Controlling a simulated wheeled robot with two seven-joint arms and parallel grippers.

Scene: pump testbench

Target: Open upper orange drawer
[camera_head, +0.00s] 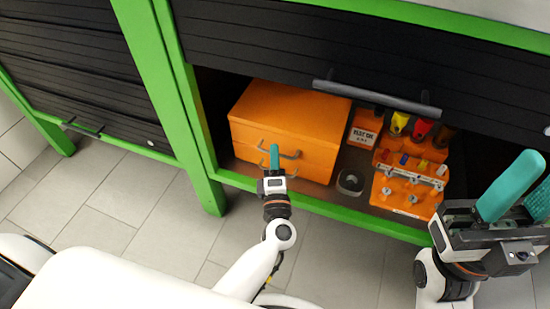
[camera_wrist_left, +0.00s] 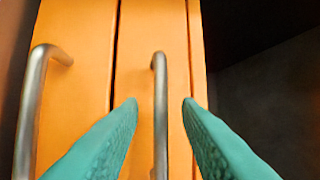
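An orange drawer box (camera_head: 290,105) stands in the open cabinet at the centre of the head view, with two drawers and grey bar handles. Both drawers look closed. The upper drawer's handle (camera_head: 290,154) shows partly behind my left gripper (camera_head: 274,157). In the left wrist view, turned sideways, this handle (camera_wrist_left: 159,110) lies between the teal fingertips of my left gripper (camera_wrist_left: 160,102). They are apart, with gaps to the handle; whether they reach its depth I cannot tell. The lower drawer's handle (camera_wrist_left: 36,100) is at left there. My right gripper (camera_head: 525,190) is open and empty at the right.
A black shutter with a grey handle (camera_head: 375,97) hangs above the opening. Right of the drawers are a small round container (camera_head: 350,181) and an orange rack (camera_head: 408,190) with several parts. A green frame bar (camera_head: 340,210) runs along the front.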

